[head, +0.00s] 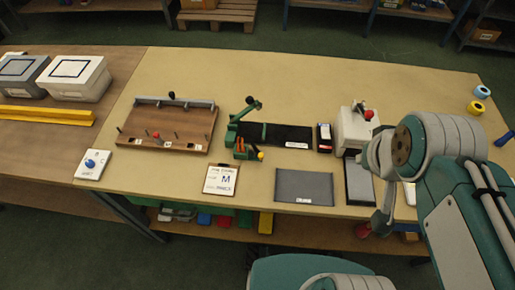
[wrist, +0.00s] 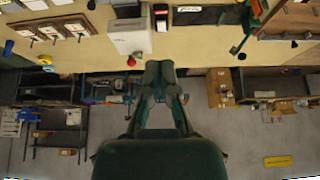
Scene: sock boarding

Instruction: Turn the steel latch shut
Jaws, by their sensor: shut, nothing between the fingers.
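A wooden board (head: 165,142) lies on the left half of the tan table, with a steel bar (head: 188,103) along its back edge and a black knob (head: 171,95) above it. This bar may be the steel latch; its exact state is too small to tell. Part of the board shows at the top right of the wrist view (wrist: 292,22). My gripper (head: 378,226) hangs at the table's front right in the head view, well away from the board. In the wrist view my gripper (wrist: 160,68) is shut and empty, its fingertips together.
A green lever device (head: 240,125) and black mat (head: 290,136) lie right of the board. A white box with a red knob (head: 367,115) stands nearer my arm. A clipboard (head: 221,180) and grey pad (head: 304,187) lie in front. Bare table runs along the back.

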